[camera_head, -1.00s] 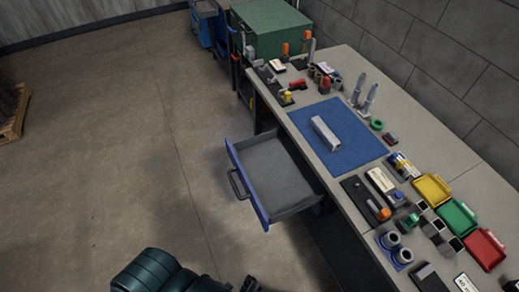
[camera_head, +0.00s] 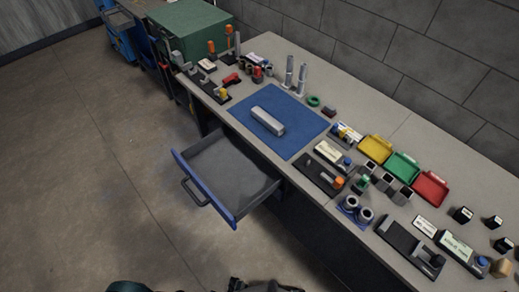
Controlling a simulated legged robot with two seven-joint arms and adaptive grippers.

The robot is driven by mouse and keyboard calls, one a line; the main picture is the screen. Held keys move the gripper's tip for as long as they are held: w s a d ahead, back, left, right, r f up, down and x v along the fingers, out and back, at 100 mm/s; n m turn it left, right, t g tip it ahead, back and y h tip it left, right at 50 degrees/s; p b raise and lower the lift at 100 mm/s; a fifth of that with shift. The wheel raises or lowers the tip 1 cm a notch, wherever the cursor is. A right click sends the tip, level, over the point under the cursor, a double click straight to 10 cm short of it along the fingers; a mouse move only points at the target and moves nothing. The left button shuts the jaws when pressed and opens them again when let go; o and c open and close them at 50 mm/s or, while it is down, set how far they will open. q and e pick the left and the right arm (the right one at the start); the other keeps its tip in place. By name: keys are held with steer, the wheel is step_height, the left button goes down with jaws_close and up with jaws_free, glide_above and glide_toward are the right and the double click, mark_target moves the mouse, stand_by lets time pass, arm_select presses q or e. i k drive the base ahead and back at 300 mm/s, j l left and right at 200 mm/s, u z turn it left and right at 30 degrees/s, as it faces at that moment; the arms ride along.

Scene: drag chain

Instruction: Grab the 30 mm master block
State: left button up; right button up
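I cannot tell for sure which piece is the 30 mm master block, as the labels are too small to read. Several small dark blocks with pale faces stand at the bench's right end, among them one block (camera_head: 463,214) and another (camera_head: 493,221). Several grey square pieces, such as one grey piece (camera_head: 388,182), stand in front of the coloured trays. A long grey bar (camera_head: 267,121) lies on the blue mat (camera_head: 301,136). Neither gripper can be made out; only dark parts of my own body show at the bottom edge.
An open, empty drawer (camera_head: 222,171) juts out from the bench front. Yellow (camera_head: 375,148), green (camera_head: 402,166) and red (camera_head: 430,185) trays stand at the back right. Two upright grey cylinders stand behind the mat. A green chest (camera_head: 192,30) is at the far left. The floor is clear.

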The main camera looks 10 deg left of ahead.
mark_target(495, 222)
steer(key=z, duration=1.95)
steer(key=i+l, duration=0.1)
steer(key=l, duration=0.15)
steer(key=i+l+z, duration=0.1)
steer(key=l, duration=0.2)
